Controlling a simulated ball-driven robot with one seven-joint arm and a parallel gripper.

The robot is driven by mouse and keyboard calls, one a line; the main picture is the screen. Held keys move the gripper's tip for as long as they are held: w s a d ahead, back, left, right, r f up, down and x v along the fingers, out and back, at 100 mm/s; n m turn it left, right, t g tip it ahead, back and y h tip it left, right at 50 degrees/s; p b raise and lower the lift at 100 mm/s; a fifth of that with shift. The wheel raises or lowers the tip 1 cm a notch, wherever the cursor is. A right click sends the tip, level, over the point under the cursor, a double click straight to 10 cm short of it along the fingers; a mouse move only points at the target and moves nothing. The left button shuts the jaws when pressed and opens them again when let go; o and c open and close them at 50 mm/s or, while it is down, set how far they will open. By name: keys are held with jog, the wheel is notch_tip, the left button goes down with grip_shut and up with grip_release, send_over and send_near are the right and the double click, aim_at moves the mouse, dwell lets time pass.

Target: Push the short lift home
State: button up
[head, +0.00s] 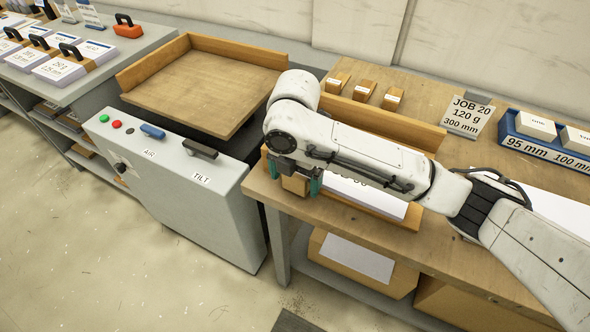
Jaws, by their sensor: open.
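A white-topped lift (372,201) with a light-brown front edge lies near the front of the wooden bench, partly hidden under my arm. Some printed characters on it show beside the arm. My gripper (295,180) points down at the left end of this lift, with its two teal fingers apart. A small wooden-coloured block (294,185) shows between or just behind the fingers. I cannot tell whether the fingers touch it or the lift. A raised wooden rail (400,124) runs along behind my arm.
Left of the bench, a grey jogger with AIR and TILT labels (185,165) carries an empty wooden tray (205,85). A blue labelled tray (545,140) is at right. A wrapped stack (355,258) sits on the lower shelf.

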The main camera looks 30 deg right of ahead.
jog(key=shift+c, duration=0.3)
jog(key=c, duration=1.6)
